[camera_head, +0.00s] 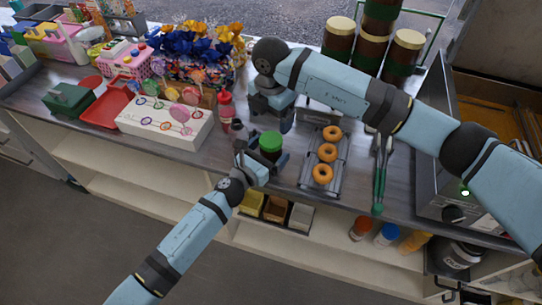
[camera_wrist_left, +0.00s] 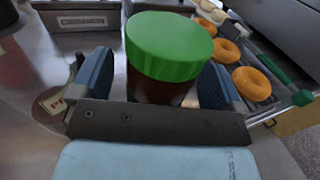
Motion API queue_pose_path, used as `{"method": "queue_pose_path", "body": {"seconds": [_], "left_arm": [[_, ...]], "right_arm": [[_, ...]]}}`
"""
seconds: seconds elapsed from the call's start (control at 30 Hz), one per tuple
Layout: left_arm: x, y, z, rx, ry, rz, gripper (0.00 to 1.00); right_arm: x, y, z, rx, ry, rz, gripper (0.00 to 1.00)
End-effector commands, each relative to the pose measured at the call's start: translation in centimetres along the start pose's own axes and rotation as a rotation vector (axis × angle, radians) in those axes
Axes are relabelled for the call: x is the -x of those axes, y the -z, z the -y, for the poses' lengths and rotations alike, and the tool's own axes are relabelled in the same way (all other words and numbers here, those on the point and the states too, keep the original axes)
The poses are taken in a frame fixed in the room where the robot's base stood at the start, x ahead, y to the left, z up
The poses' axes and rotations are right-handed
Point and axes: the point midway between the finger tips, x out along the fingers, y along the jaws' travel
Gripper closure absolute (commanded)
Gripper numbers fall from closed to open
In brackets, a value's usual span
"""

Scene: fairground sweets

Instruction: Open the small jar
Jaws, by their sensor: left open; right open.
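The small jar (camera_head: 270,142) has a green lid and a dark brown body and stands upright on the metal counter. In the left wrist view its green lid (camera_wrist_left: 168,45) is on, with the brown body (camera_wrist_left: 160,92) below. My left gripper (camera_head: 262,158) is open, with one finger on each side of the jar; a gap shows at the left finger, and contact on the right is unclear. My right gripper (camera_head: 269,115) is open just behind and above the jar, pointing down, apart from the lid. The jar's base is hidden.
A rack of doughnuts (camera_head: 327,154) lies just right of the jar. A red squeeze bottle (camera_head: 226,106) and a white box with lollipops (camera_head: 165,122) stand to the left. Green-handled tongs (camera_head: 380,175) lie further right. Large brown jars (camera_head: 371,45) stand behind.

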Motion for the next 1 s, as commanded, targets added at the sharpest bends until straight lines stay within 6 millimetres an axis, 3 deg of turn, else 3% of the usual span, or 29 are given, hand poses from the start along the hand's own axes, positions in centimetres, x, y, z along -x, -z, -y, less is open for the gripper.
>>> {"method": "queue_pose_path", "body": {"seconds": [0.43, 0.83, 1.0], "left_arm": [[-1.00, -0.02, 0.00, 0.001, 0.000, 0.000, 0.09], [-0.97, -0.02, 0.01, 0.001, 0.000, 0.000, 1.00], [-0.97, 0.00, 0.01, 0.001, 0.000, 0.000, 1.00]], "right_arm": [[-0.01, 0.02, 0.00, 0.000, 0.000, 0.000, 0.12], [0.05, -0.02, -0.03, 0.002, -0.001, 0.002, 0.12], [0.06, -0.12, -0.01, 0.001, -0.001, 0.004, 0.12]]}}
